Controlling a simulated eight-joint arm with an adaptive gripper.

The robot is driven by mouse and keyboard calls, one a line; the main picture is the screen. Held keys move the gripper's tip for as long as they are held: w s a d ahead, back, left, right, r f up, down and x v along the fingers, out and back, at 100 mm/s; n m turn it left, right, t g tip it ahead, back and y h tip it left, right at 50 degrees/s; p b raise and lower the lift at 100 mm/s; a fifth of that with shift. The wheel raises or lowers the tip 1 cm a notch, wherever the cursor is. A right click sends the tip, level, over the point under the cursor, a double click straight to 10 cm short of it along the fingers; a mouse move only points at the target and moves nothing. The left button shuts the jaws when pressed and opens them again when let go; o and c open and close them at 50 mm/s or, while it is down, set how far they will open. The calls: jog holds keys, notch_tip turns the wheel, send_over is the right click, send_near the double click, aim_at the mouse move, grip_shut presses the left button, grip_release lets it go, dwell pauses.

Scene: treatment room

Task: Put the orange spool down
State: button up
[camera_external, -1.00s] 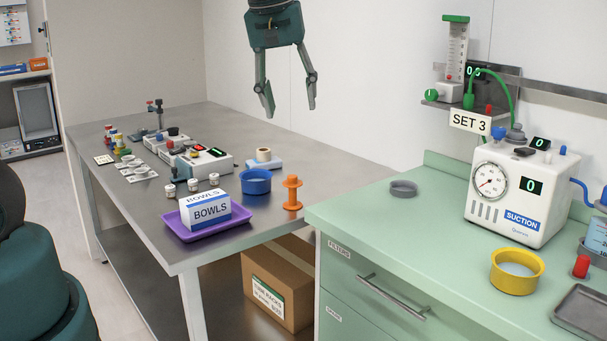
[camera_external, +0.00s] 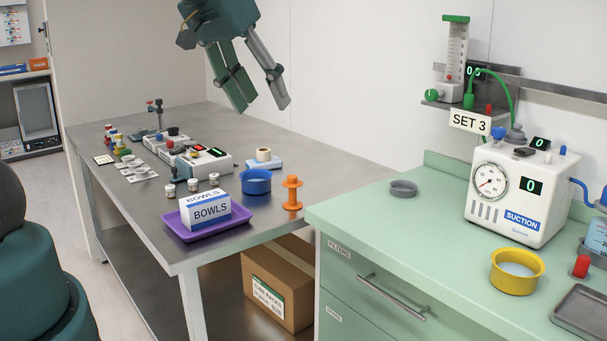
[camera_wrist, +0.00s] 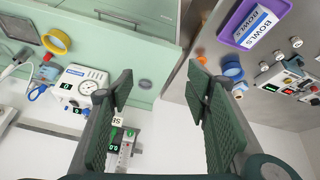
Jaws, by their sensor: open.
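The orange spool (camera_external: 292,193) stands upright on the steel table near its right front edge. In the wrist view the orange spool (camera_wrist: 201,57) shows only in part, near the tip of the right finger. My gripper (camera_external: 263,108) is open and empty, in the air above the back of the table, well apart from the spool. In the wrist view my gripper (camera_wrist: 161,78) shows its two fingers spread wide with nothing between them.
A blue bowl (camera_external: 256,182) and a purple tray (camera_external: 180,233) with a BOWLS box (camera_external: 209,212) are left of the spool. The green counter (camera_external: 360,220) is at right, with a suction unit (camera_external: 518,195), a grey ring (camera_external: 403,188) and a yellow bowl (camera_external: 517,272).

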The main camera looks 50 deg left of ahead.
jog(key=s+d+f+m+t, duration=0.1)
jog(key=s+d+m, duration=0.2)
jog(key=s, duration=0.4)
jog(key=shift+d+f+t, duration=0.15)
jog(key=shift+d+t, duration=0.15)
jog(key=shift+f+b, duration=1.9)
jog(key=shift+f, duration=0.05)
